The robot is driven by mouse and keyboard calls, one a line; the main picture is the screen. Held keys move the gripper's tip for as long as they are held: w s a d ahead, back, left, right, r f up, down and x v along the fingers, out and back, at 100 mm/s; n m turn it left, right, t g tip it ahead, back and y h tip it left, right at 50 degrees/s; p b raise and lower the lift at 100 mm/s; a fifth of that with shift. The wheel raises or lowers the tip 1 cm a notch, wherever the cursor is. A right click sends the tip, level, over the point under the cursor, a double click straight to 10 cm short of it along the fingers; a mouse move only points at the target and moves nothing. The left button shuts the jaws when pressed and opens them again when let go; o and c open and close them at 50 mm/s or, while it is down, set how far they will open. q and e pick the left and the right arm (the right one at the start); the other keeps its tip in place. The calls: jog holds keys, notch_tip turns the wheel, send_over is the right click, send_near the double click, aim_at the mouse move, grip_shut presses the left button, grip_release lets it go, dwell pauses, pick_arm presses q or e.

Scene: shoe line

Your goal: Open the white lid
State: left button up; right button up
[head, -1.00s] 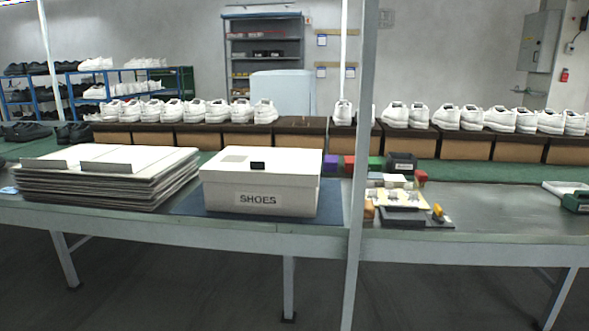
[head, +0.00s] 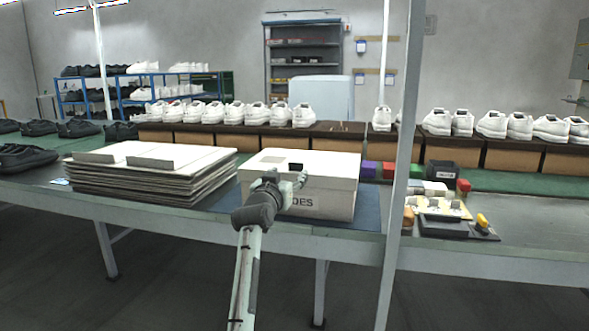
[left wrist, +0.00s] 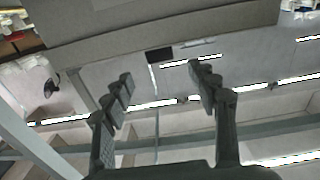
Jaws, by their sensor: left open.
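The white lid (head: 335,166) lies flat and closed on the white shoe box (head: 335,205). A small black tab (head: 296,167) stands on the lid. My left gripper (head: 288,176) is in front of the box near the lid's front edge, its fingers close to the tab; I cannot tell whether they touch it. It hides part of the "SHOES" label. In the left wrist view, the fingers (left wrist: 164,84) are spread apart with nothing between them. A dark block, probably the tab (left wrist: 160,55), shows beyond them. My right gripper is out of view.
A stack of flat white boards (head: 140,180) stands left of the box. A grey post (head: 404,150) rises right of it. Shoes on brown boxes (head: 220,140) line the back.

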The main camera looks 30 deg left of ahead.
aim_at(296, 166)
pick_arm(q)
jog(key=x, duration=0.7)
jog(key=shift+w, duration=0.25)
grip_shut()
